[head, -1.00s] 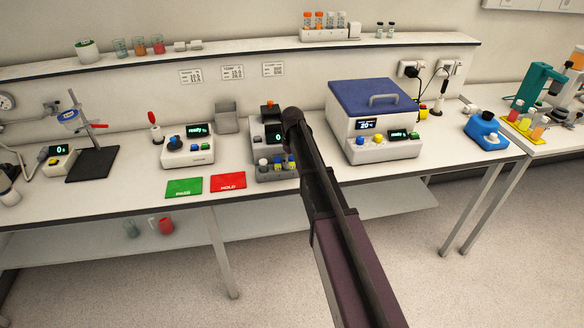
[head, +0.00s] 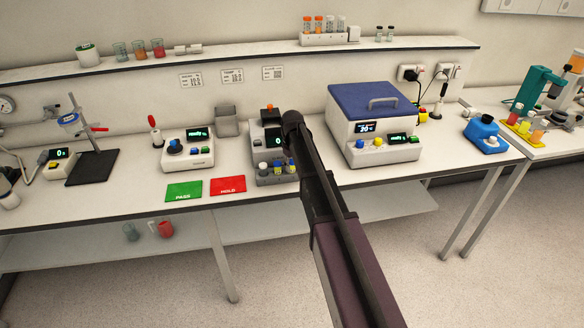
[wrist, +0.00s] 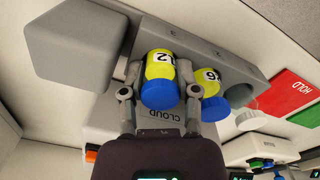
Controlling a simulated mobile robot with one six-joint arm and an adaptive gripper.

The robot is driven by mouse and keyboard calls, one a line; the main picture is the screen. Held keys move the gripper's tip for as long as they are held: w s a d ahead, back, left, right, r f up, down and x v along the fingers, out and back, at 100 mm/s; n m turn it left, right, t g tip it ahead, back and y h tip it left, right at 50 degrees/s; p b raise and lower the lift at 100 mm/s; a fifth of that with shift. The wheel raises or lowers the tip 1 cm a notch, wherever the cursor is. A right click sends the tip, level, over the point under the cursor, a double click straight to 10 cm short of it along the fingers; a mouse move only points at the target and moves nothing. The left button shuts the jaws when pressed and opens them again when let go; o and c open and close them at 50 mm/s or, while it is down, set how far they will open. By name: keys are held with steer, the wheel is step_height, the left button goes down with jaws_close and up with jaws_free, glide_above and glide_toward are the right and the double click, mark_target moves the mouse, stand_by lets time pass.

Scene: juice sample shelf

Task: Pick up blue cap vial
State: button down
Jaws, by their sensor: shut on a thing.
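A yellow vial with a blue cap, marked 12 (wrist: 160,80), stands between my two fingers in the wrist view. My gripper (wrist: 160,97) is shut on it, one finger on each side. A second blue-capped yellow vial (wrist: 211,95), its label partly turned away, is just to the right, outside the fingers. The grey rack (wrist: 245,72) is behind them. In the head view the blue-capped vials (head: 278,167) show small at the rack, and my arm hides the gripper. Whether the held vial is clear of its rack hole cannot be told.
A grey device with a lit display stands behind the rack. Red HOLD (head: 228,184) and green PASS (head: 184,190) mats lie to the left. A blue-lidded machine (head: 372,125) stands close on the right. The bench front is mostly clear.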

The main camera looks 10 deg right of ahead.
mark_target(292, 162)
steer(key=shift+r, duration=0.2)
step_height(292, 162, up, 4)
steer(key=p, duration=0.4)
steer(key=shift+f, duration=0.25)
steer(key=s+r, duration=0.1)
steer(key=s, duration=1.5)
steer(key=shift+p, duration=0.45)
